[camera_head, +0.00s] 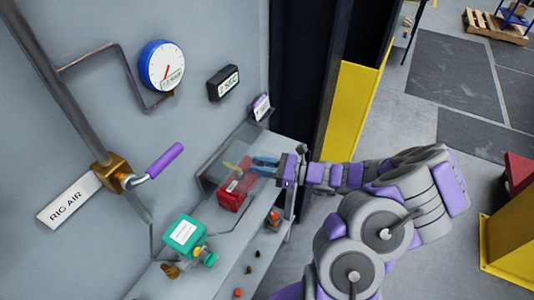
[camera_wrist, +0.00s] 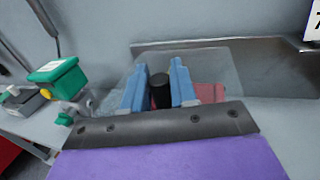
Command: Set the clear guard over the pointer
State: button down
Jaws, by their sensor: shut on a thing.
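My gripper (camera_head: 264,161) has blue fingers, which also show in the wrist view (camera_wrist: 160,90). They are shut on the black knob (camera_wrist: 161,91) of the clear guard (camera_wrist: 222,68). The guard is see-through and faint in the head view (camera_head: 258,176), at the red actuator (camera_head: 232,196) on the bench. Part of the red body (camera_wrist: 208,92) shows through the guard.
A green actuator (camera_head: 185,234) stands nearer on the bench (camera_head: 228,248); it is at the left in the wrist view (camera_wrist: 58,78). A grey upright plate (camera_wrist: 270,66) stands behind the guard. A purple-handled valve (camera_head: 160,163) and a gauge (camera_head: 162,67) are on the wall.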

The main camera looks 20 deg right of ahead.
jog(key=shift+s+a, duration=0.5)
jog(key=shift+a, duration=0.2)
jog(key=shift+d, duration=0.1)
jog(key=c, duration=1)
grip_release()
